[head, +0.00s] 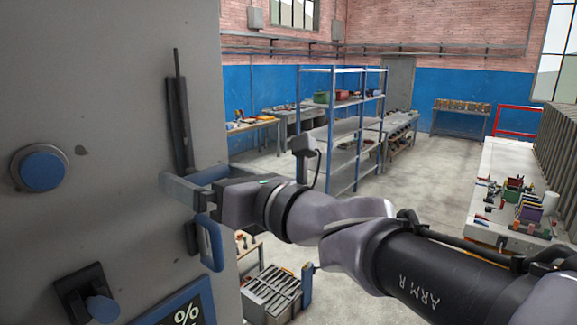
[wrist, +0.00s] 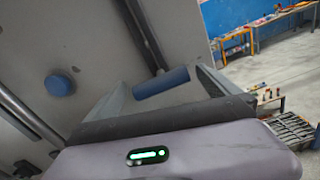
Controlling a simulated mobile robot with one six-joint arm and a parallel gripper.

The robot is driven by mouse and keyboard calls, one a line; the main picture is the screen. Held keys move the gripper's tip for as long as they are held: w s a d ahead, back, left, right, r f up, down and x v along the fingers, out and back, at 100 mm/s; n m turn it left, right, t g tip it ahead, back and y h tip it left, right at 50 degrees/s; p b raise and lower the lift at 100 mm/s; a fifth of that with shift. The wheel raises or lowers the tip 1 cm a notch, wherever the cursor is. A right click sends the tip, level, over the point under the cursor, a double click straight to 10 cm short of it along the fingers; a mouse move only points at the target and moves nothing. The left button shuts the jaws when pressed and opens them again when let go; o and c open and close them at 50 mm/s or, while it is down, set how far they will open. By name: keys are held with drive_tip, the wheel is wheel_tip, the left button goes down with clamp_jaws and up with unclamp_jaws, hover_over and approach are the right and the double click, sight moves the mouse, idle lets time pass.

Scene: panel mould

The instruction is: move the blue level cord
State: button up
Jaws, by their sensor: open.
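A grey panel (head: 110,130) fills the left of the head view. My gripper (head: 182,178) is open at a dark vertical rail (head: 178,125) on it. In the wrist view, a short blue bar (wrist: 160,82) at the end of a dark rod (wrist: 146,36) lies between the open fingers of my gripper (wrist: 161,84). The fingers do not close on it. A blue loop-shaped handle (head: 213,245) shows just below my gripper in the head view. I see no labelled level cord and cannot tell for sure which blue part it is.
A round blue button (head: 42,171) and a dark fitting with a blue knob (head: 103,308) stick out from the panel. A blue sign with a percent mark (head: 185,305) is below. Shelves (head: 345,135) and a workbench (head: 500,235) stand farther off.

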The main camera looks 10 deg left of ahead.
drive_tip(key=shift+x, duration=1.25)
drive_tip(key=shift+d, duration=0.1)
